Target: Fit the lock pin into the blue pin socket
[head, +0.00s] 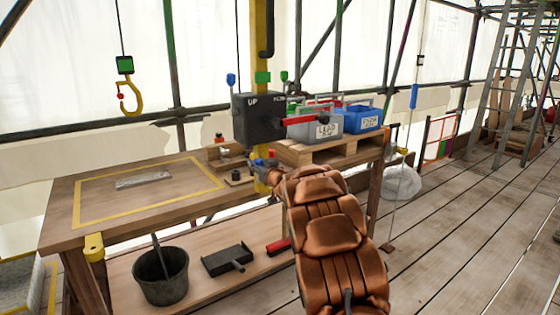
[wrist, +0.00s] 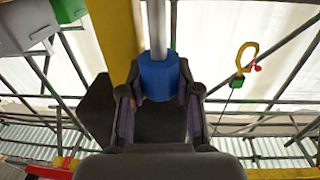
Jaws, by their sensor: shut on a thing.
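In the wrist view my gripper (wrist: 158,95) is shut on a blue block with a pale grey rod running from it to the top edge; I take this to be the lock pin (wrist: 158,76). In the head view my gripper (head: 266,168) is at the yellow post, above the bench's right part, partly hidden by my arm. Small blue and red bits show there, too small to tell apart.
The yellow post (head: 262,30) carries a black box (head: 258,119) marked UP, with a red lever (head: 305,120). Grey (head: 317,124) and blue (head: 360,118) bins stand on a pallet at right. A yellow hook (head: 131,97) hangs at left. The bench's left top (head: 105,205) is mostly clear.

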